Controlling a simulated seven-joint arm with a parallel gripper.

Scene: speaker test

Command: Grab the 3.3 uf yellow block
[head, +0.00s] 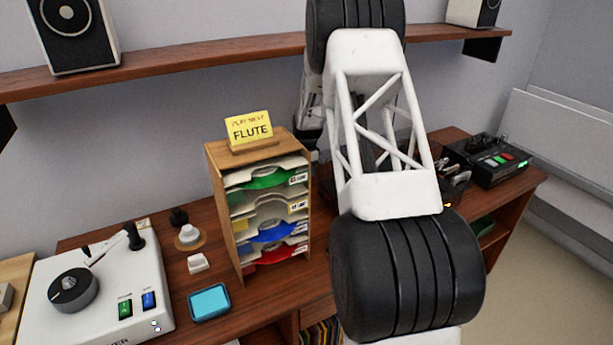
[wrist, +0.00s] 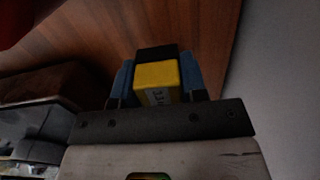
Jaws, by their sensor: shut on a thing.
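In the wrist view, a yellow block (wrist: 157,76) with a pale printed label sits between the two blue-sided fingers of my gripper (wrist: 152,80). The gripper is shut on it. The label is partly seen, turned sideways and too small to read surely. A dark shape lies just behind the block, against brown wood. In the head view, my arm crosses the right half and hides the gripper and the block.
A wooden rack (head: 222,212) with coloured items in its slots stands mid-desk under a yellow FLUTE card (head: 249,128). A white player (head: 95,300) is at left and a black box with buttons (head: 488,160) at right. A shelf (head: 200,62) with speakers runs above.

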